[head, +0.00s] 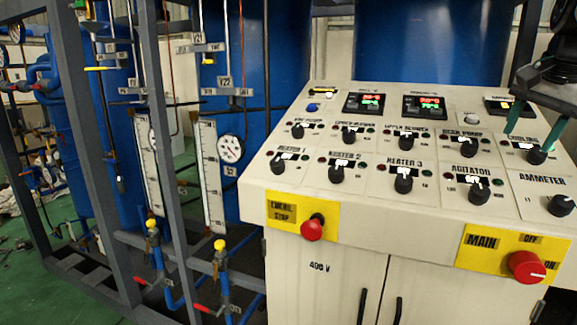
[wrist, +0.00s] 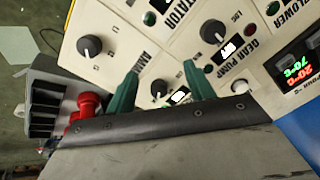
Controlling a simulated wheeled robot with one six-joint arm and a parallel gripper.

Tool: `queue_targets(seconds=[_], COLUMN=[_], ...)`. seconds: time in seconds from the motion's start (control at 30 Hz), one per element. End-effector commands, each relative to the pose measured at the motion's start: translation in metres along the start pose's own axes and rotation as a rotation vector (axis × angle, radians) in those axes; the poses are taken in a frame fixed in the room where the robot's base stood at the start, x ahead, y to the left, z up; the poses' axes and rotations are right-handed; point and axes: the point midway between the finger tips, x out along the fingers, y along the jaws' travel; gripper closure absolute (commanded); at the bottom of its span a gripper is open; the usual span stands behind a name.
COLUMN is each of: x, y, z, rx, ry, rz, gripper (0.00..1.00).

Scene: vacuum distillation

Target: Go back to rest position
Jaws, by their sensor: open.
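My gripper (head: 531,138) is at the right edge of the head view, over the upper right of the control panel (head: 330,186). Its two green fingers are spread and point down at the panel. The black COOLING knob (head: 536,155) sits close to the fingertips. In the wrist view, my gripper (wrist: 159,66) is open, with a finger on either side of that knob (wrist: 158,88). A gap shows between the knob and each finger. Whether the fingertips touch the panel cannot be told.
Other black knobs stand close by, such as the AMMETER knob (head: 562,205) and the GEAR PUMP knob (wrist: 214,32). The red MAIN switch (head: 526,267) and red emergency stop (head: 313,229) stick out from the panel front. A metal frame (head: 160,120) with blue tanks stands left.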

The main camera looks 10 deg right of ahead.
Motion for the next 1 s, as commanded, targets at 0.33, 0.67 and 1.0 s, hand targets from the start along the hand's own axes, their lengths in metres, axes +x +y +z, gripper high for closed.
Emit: queue_targets(seconds=[0.33, 0.67, 1.0], x=[0.054, 0.094, 0.096], y=[0.035, 0.103, 0.106], z=[0.249, 0.342, 0.345], rx=[-0.782, -1.194, -1.208], ry=[-0.201, -0.291, -0.295], rz=[0.004, 0.003, 0.004], gripper=[0.47, 0.47, 0.47])
